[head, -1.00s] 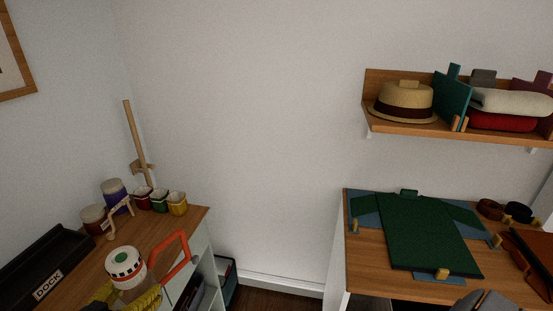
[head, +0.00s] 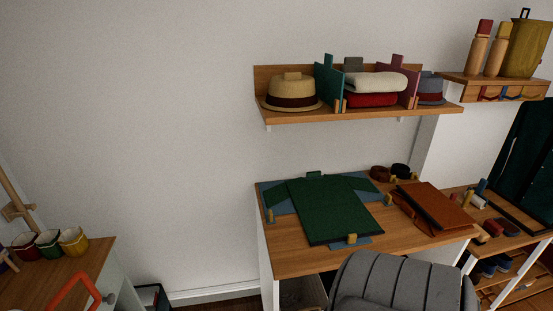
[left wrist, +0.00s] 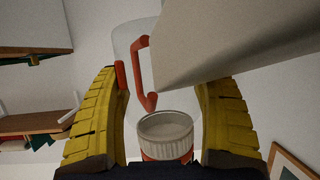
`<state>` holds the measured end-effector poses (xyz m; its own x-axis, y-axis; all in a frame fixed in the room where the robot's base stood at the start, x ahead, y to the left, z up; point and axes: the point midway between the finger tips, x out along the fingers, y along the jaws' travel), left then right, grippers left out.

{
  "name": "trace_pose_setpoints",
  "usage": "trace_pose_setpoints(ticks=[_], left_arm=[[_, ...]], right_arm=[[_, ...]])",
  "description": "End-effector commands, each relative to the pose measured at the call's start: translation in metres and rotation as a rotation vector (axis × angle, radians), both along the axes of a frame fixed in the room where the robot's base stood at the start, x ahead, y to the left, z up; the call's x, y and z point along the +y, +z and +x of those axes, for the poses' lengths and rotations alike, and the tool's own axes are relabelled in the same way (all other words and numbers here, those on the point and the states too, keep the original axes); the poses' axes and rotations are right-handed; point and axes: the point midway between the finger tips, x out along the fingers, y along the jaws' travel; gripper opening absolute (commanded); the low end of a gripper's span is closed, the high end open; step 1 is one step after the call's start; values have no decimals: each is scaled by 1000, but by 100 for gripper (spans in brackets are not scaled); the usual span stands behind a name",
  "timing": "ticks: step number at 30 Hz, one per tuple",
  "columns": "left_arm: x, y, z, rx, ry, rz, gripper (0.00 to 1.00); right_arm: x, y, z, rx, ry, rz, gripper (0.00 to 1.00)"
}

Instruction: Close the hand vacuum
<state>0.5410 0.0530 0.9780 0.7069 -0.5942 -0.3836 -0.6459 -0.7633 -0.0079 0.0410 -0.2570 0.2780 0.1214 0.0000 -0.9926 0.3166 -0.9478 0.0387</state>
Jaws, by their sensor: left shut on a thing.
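In the left wrist view, my left gripper (left wrist: 163,85) has yellow ridged fingers on both sides of the hand vacuum's clear canister (left wrist: 128,45) and is shut on it. A pale ribbed round part (left wrist: 166,128) with a red-orange band below sits between the fingers. A red-orange handle (left wrist: 145,75) shows beyond or through the clear wall. In the head view, a red-orange loop (head: 70,290), seemingly the vacuum's handle, shows at the lower left edge. The rest of the vacuum and my left gripper are outside that view. My right gripper is not in view.
Several small cups (head: 72,241) stand on the left desk (head: 45,282). A middle desk (head: 300,262) holds a green folded garment (head: 325,208) and a brown case (head: 437,203). A grey chair (head: 400,285) stands before it. A shelf (head: 370,116) holds hats.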

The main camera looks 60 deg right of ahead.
Motion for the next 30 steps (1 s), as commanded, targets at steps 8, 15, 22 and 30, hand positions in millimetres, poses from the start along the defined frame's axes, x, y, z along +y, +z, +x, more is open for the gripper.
trace_pose_setpoints(ticks=[8,15,22,30], left_arm=[[0,3,1,-5,0,-3,0],[6,24,15,-7,8,-1,0],[33,81,46,-8,45,2,0],[85,147,73,-2,154,3,0]], right_arm=[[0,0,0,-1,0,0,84],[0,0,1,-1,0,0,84],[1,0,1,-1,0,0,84],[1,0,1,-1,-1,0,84]])
